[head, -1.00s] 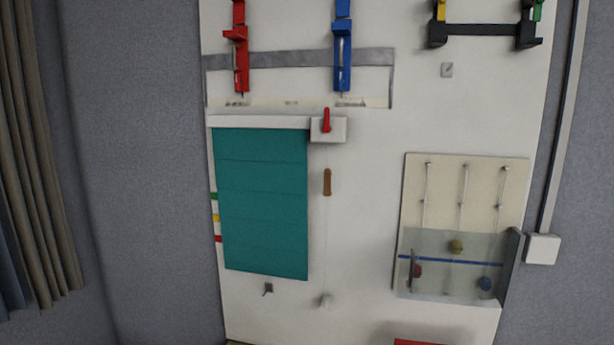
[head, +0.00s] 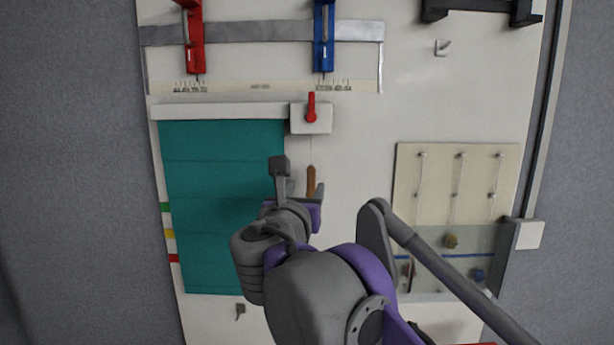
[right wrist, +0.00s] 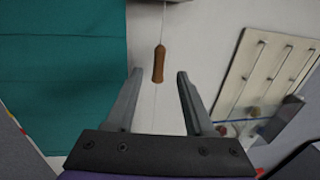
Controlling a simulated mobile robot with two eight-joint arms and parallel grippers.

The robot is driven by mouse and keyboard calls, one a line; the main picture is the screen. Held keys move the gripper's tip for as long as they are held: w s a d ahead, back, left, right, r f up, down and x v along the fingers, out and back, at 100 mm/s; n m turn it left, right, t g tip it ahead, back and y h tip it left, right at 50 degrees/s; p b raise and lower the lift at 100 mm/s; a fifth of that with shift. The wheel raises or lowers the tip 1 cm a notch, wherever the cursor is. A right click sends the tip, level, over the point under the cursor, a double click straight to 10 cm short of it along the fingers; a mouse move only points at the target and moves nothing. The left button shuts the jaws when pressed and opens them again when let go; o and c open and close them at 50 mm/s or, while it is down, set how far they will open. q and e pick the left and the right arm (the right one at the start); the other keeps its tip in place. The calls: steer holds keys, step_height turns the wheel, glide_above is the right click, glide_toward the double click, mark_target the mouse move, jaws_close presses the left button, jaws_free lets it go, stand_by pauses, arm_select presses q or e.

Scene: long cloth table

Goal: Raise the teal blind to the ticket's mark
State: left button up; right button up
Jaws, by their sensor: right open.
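Yellow (head: 168,234) and green (head: 165,207) marks sit above that one, left of the blind. A brown wooden cord handle (head: 311,180) hangs right of the blind, below a white box (head: 322,124) with a red lever (head: 311,106). My right gripper (head: 299,178) is open at the handle. In the right wrist view the handle (right wrist: 158,66) appears between the open fingertips (right wrist: 160,74), with no finger closed on it. I cannot make out a ticket.
A red (head: 194,45) and a blue slider (head: 324,45) sit above the blind on a grey rail. A cream panel (head: 436,180) with several pins and a clear bin is at the right. A small hook (head: 240,311) is below the blind.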

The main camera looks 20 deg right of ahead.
mark_target(310, 179)
steer(key=p+x, duration=0.1)
steer(key=x, duration=0.8)
steer(key=shift+a+f, duration=0.1)
jaws_close()
stand_by(1.1)
